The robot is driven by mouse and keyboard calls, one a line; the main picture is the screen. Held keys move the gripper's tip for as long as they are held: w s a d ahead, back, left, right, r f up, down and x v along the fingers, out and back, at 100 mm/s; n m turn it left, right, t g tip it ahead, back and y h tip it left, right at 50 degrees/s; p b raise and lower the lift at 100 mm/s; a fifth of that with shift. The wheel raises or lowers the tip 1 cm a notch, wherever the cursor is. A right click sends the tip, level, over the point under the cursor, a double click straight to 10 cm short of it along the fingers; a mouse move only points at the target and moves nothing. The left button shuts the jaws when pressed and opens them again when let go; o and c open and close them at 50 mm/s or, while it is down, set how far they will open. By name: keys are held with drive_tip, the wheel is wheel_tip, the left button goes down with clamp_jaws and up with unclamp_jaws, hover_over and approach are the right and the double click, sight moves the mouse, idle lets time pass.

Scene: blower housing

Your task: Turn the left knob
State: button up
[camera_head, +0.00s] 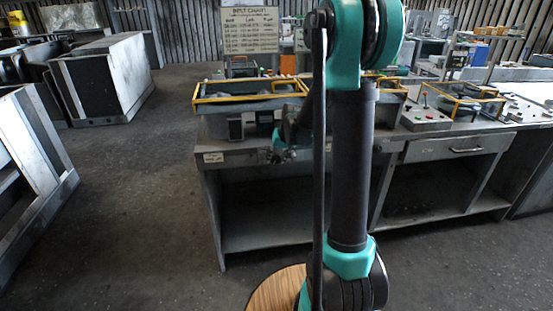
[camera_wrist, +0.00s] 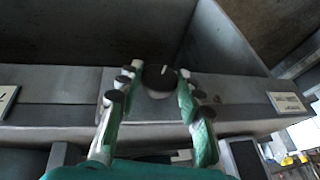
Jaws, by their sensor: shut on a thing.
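In the wrist view, a round black knob (camera_wrist: 157,77) with a short white mark sits on a grey metal front strip. The mark points roughly upward in the picture. My gripper (camera_wrist: 155,92) has its green and grey fingers on either side of the knob and is shut on it. In the head view, my gripper (camera_head: 281,151) is at the front of the grey workbench (camera_head: 232,160), partly behind my own arm. The knob cannot be made out there.
White label plates sit at the left (camera_wrist: 7,100) and right (camera_wrist: 287,103) of the strip in the wrist view. A yellow-edged frame (camera_head: 240,97) stands on the bench top. Metal cabinets (camera_head: 103,78) stand at the left, with open floor before the bench.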

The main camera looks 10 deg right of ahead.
drive_tip(key=shift+d, duration=0.1)
drive_tip(key=y, duration=0.3)
drive_tip(key=shift+d+f+m, duration=0.1)
drive_tip(key=shift+d+m, duration=0.15)
drive_tip(key=shift+m, duration=0.15)
drive_tip(key=shift+d+f+m+t+y, duration=0.1)
drive_tip(key=shift+m+t+y, duration=0.25)
drive_tip(key=shift+y, duration=1.45)
drive_tip(key=o, duration=1.2)
drive_tip(key=shift+c, duration=0.2)
drive_tip(key=v, duration=1.2)
